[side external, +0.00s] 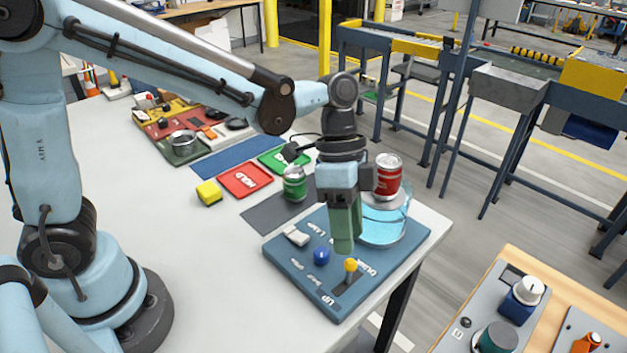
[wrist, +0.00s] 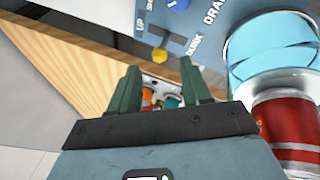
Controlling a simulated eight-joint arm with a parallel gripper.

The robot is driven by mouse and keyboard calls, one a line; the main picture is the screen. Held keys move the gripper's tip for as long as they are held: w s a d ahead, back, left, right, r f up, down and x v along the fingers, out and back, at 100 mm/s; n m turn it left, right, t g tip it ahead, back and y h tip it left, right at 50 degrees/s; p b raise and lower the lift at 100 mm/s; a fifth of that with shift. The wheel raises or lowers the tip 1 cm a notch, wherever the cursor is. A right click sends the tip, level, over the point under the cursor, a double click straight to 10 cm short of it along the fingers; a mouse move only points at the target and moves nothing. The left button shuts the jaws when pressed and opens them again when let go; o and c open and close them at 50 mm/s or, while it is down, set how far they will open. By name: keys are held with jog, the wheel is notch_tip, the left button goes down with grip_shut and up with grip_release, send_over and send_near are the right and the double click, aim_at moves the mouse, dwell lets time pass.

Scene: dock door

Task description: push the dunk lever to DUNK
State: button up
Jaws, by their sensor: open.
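The dunk lever has a yellow knob (side external: 351,265) and stands in a dark slot on the blue panel (side external: 330,309). The knob also shows in the wrist view (wrist: 160,55), between the UP and DUNK labels; its exact slot position is hard to tell. My gripper (side external: 343,245) points down just above and behind the knob; contact cannot be told. In the wrist view, my gripper (wrist: 160,85) has its two green fingers apart with nothing held between them. A red can (side external: 388,172) sits above the clear water tank (side external: 385,228); both show in the wrist view.
A blue knob (side external: 321,256) and a white switch (side external: 296,236) share the panel. A green can (side external: 295,184) stands on a dark mat behind it. A yellow block (side external: 209,193) and red HOLD pad (side external: 245,180) lie farther left. The front-left table is clear.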

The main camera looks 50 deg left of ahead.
jog(key=v, duration=0.8)
jog(key=shift+s, duration=0.1)
jog(key=t, duration=0.4)
send_near(348, 260)
jog(key=shift+m, duration=0.3)
jog(key=shift+x, duration=4.35)
jog(key=shift+c, duration=0.4)
